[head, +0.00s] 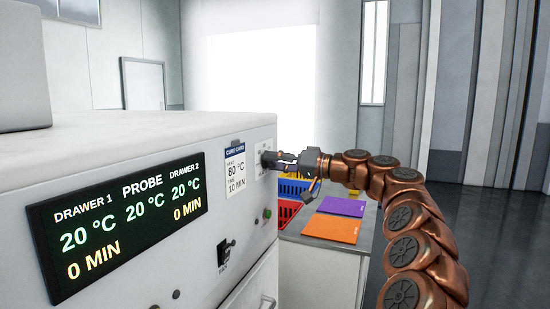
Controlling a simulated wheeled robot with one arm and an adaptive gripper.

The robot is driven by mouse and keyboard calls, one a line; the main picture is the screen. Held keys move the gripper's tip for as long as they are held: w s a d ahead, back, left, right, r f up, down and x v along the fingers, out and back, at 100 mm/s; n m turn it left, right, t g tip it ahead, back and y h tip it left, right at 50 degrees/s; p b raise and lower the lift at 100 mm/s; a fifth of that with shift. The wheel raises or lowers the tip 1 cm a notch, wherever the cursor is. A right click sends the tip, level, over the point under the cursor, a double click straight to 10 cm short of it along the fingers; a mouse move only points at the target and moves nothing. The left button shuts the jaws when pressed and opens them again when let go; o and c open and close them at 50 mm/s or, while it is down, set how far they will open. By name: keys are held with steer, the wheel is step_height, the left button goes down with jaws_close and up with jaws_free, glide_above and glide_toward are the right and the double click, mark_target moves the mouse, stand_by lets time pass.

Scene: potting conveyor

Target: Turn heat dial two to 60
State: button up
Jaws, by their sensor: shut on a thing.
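The white oven-like cabinet (190,138) has a black display (120,222) reading 20 °C and 0 MIN for both drawers, and 20 °C for the probe. A dark dial (266,160) sticks out at the right end of its front panel. My gripper (275,158) comes in from the right and is shut on this dial. The marks around the dial are too small and too slanted to read, so its number and setting cannot be told. My jaws partly hide the dial.
A card (235,166) beside the dial reads 80 °C and 10 MIN. Below are a black switch (225,252) and a green button (267,213). A side counter holds a blue basket (291,187), a red basket (284,211), a purple sheet (342,206) and an orange sheet (331,228).

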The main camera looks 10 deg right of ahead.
stand_by(0.3)
steer(key=o, duration=1.1)
steer(key=shift+o, duration=0.2)
steer(key=v, duration=1.2)
